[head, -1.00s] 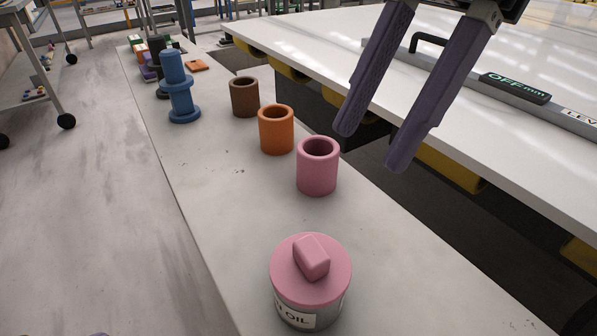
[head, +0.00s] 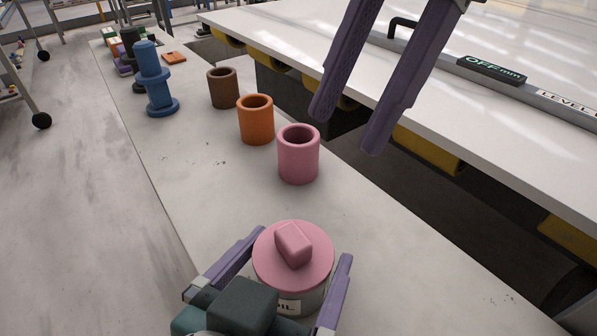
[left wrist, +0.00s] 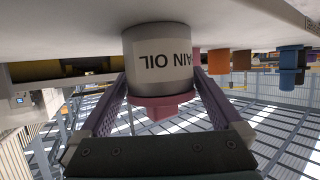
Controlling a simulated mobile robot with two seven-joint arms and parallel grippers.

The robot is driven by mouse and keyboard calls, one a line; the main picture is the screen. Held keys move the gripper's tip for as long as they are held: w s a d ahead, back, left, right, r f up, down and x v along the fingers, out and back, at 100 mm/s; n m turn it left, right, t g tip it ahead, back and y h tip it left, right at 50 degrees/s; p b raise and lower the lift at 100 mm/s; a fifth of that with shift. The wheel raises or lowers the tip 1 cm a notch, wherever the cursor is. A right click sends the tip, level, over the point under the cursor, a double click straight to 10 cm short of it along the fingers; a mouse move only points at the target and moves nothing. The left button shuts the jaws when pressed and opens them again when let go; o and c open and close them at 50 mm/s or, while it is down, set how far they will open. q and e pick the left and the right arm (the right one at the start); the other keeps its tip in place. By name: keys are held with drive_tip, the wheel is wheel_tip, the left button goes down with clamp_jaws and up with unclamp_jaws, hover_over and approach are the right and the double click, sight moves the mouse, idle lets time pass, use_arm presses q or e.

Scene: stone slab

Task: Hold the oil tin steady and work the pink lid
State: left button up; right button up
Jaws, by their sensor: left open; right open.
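The oil tin (head: 289,300) stands upright near the front of the stone slab, with its pink lid (head: 270,262) on top and a raised pink block-shaped knob (head: 293,245). My left gripper (head: 300,250) is open, with one finger on each side of the tin. In the left wrist view the tin (left wrist: 160,62) and pink lid (left wrist: 150,100) appear upside down between the two fingers (left wrist: 160,80); contact cannot be told. My right gripper (head: 343,132) is open and empty, high above the slab's right edge, beyond the tin.
Pink (head: 298,160), orange (head: 256,122) and brown (head: 223,90) cups stand in a row behind the tin. A blue stepped post (head: 158,85) stands left of them. A white table (head: 480,120) with a level bar lies to the right, across a dark gap. The slab (head: 200,170) is clear left of the cups.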

sight(304, 243)
use_arm(q)
drive_tip(key=shift+x, duration=1.6)
clamp_jaws()
idle(1.2)
